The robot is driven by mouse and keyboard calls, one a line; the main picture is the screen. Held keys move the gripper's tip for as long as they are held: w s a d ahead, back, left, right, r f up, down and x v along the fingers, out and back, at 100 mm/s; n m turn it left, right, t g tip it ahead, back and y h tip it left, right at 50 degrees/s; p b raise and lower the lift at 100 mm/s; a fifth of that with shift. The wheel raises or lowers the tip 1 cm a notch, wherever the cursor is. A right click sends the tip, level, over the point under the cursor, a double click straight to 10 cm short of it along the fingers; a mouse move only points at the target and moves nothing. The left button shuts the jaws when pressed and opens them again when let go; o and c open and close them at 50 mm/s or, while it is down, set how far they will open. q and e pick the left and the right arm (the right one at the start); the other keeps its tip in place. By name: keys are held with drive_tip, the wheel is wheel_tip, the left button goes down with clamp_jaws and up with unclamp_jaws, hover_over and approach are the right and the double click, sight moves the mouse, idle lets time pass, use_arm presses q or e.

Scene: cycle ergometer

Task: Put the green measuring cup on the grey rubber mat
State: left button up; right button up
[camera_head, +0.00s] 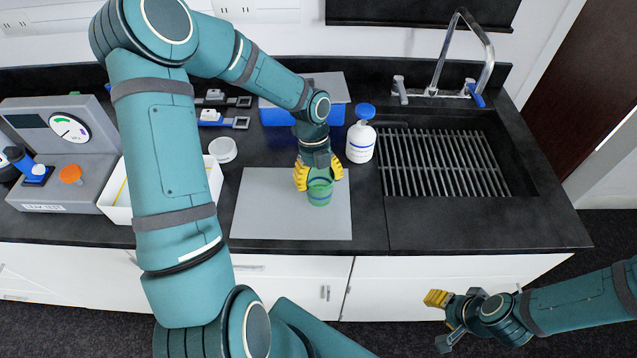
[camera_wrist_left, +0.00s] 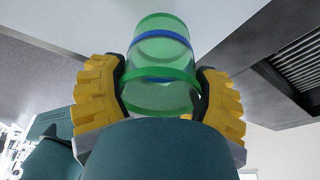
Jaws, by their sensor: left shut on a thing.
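The green measuring cup (camera_head: 319,192) is translucent with a blue band. My left gripper (camera_head: 318,178) is shut on it, its yellow fingers on either side. The wrist view also shows the cup (camera_wrist_left: 162,65) between the two finger pads (camera_wrist_left: 163,98). The grey rubber mat (camera_head: 270,212) lies flat on the dark counter. The cup appears over the right part of the mat; I cannot tell whether its base touches it. My right gripper (camera_head: 438,299) is at the lower right, in front of the counter, and its finger opening is unclear.
A white bottle with a blue cap (camera_head: 361,138) stands close to the right of my left gripper. A blue box (camera_head: 275,114) is behind it. A round white lid (camera_head: 223,150) and a white bin (camera_head: 118,204) are at left. The sink with a rack (camera_head: 440,165) is at right.

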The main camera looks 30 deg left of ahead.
use_arm(q)
drive_tip(key=shift+w+f, duration=0.1)
drive_tip(key=shift+f, duration=0.85)
drive_tip(key=shift+f, duration=0.15)
drive_tip(key=o, duration=1.3)
drive_tip(key=shift+a+r, duration=0.1)
drive_tip(key=shift+r, duration=0.3)
drive_tip(key=v, duration=1.1)
drive_tip(key=shift+r+p, duration=0.3)
drive_tip(key=shift+p, duration=0.1)
